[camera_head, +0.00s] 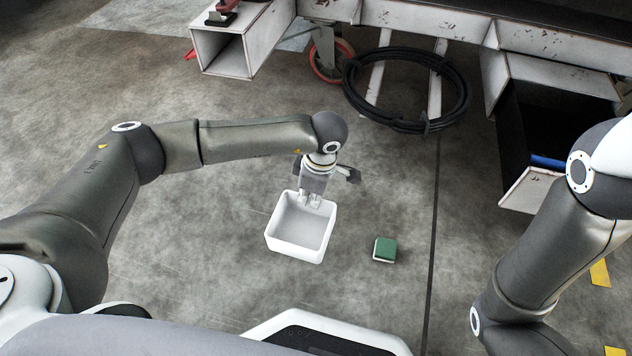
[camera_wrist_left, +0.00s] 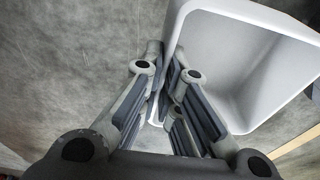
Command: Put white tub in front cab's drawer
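The white tub (camera_head: 287,246) is an open, empty, square box in the middle of the head view, roughly upright. My left gripper (camera_head: 312,201) is at its far rim, with the fingers closed on the wall. In the left wrist view the tub (camera_wrist_left: 235,45) fills the upper right, and its wall runs between the fingers of the gripper (camera_wrist_left: 170,72). I cannot tell whether the tub touches the floor. At the right, under the trolley, an open drawer with a white front (camera_head: 528,190) and dark inside shows. My right gripper is out of view; only its arm shows.
A green-and-white block (camera_head: 385,250) lies on the floor right of the tub. A black cable coil (camera_head: 352,92) hangs beneath the trolley frame (camera_head: 440,18), beside a red-rimmed caster (camera_head: 322,58). A blue item (camera_head: 548,162) lies in the drawer. The floor between is clear.

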